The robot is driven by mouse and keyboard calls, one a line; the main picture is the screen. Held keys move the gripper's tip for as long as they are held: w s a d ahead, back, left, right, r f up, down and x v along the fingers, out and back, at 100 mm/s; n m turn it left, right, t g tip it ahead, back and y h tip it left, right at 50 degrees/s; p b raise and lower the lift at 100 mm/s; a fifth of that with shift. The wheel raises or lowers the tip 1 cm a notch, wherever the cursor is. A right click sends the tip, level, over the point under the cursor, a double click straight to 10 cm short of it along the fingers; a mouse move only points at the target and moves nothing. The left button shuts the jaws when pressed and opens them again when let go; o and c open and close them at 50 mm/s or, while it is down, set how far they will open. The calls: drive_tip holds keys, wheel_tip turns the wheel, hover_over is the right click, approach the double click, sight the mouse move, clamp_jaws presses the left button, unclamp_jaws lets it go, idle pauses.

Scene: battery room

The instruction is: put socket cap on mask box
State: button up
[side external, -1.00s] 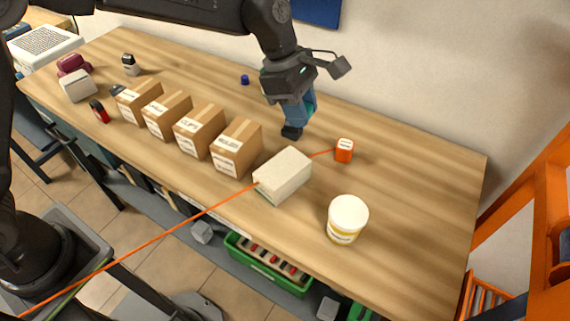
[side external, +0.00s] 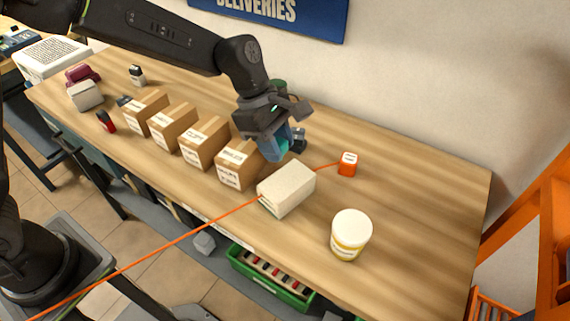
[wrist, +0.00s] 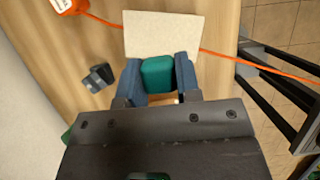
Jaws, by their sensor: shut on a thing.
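My gripper (side external: 274,148) is shut on a teal block-like piece (wrist: 158,75), which I take to be the socket cap. In the wrist view the piece sits between the two blue fingers (wrist: 158,62). A plain cream box (side external: 287,188) lies on the table just in front of my gripper; its top also shows beyond the fingertips in the wrist view (wrist: 163,32). I take it to be the mask box, but no label is readable. In the side view my gripper is behind it and overlaps the right end of the nearest carton (side external: 236,166). The cap looks apart from the box.
Several labelled cartons stand in a row to the left. A small dark object (side external: 299,140) is behind my gripper. The table's right end is clear.

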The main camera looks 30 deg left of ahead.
sight(285, 179)
drive_tip(key=shift+d+f, duration=0.45)
drive_tip(key=shift+d, duration=0.4)
drive_tip(key=shift+f, duration=2.05)
drive_tip(key=shift+f, duration=0.15)
drive_tip(key=o, duration=0.9)
